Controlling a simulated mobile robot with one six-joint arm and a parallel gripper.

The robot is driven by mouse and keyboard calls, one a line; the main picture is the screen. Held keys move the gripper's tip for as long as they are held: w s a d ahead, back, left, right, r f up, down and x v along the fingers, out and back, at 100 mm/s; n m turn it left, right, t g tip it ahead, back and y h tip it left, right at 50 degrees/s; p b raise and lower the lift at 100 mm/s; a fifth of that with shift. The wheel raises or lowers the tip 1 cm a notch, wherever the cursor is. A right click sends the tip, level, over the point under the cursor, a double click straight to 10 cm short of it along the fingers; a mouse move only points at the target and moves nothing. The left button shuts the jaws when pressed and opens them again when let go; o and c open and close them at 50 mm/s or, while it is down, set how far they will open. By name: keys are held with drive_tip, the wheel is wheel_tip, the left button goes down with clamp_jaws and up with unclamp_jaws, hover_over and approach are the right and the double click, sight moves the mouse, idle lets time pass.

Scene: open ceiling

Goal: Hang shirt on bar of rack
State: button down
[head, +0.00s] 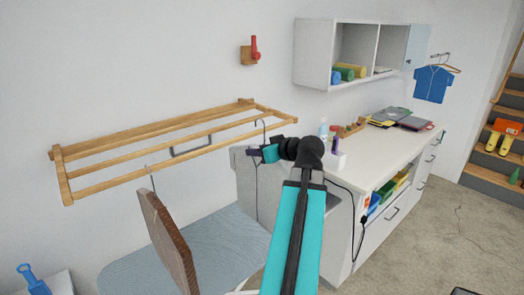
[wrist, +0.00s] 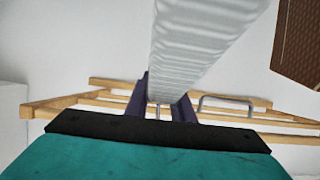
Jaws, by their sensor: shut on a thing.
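The wooden wall rack (head: 150,160) has long bars and is fixed to the wall at left; it also shows in the wrist view (wrist: 65,101). My gripper (head: 265,153) is shut near the rack's right end, with its purple fingers (wrist: 160,98) around a hanger. The hanger's thin hook (head: 263,124) stands up above the fingers and overlaps the front bar in the head view; I cannot tell whether it touches or sits over it. A pale grey ribbed shirt (head: 248,180) hangs below the gripper and fills the wrist view's upper middle (wrist: 200,40). My arm hides part of it.
A brown garment (head: 165,240) hangs by a hook from the rack's left part. A white desk (head: 385,135) with bottles and folders stands right. A blue shirt (head: 432,85) hangs on a far wall peg.

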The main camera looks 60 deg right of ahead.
sight(253, 158)
drive_tip(key=shift+w+d+f+b, duration=0.1)
drive_tip(key=shift+w+f+b, duration=0.2)
drive_tip(key=shift+f+b, duration=0.3)
drive_tip(key=shift+w+d+f+b, duration=0.1)
drive_tip(key=shift+w+f+b, duration=0.25)
drive_tip(key=shift+f+b, duration=0.3)
drive_tip(key=shift+w+d+f+b, duration=0.1)
drive_tip(key=shift+w+f+b, duration=0.3)
drive_tip(key=shift+f, duration=0.3)
drive_tip(key=shift+s, duration=0.1)
drive_tip(key=c, duration=1.4)
unclamp_jaws()
drive_tip(key=shift+c, duration=0.2)
drive_tip(key=shift+s, duration=0.1)
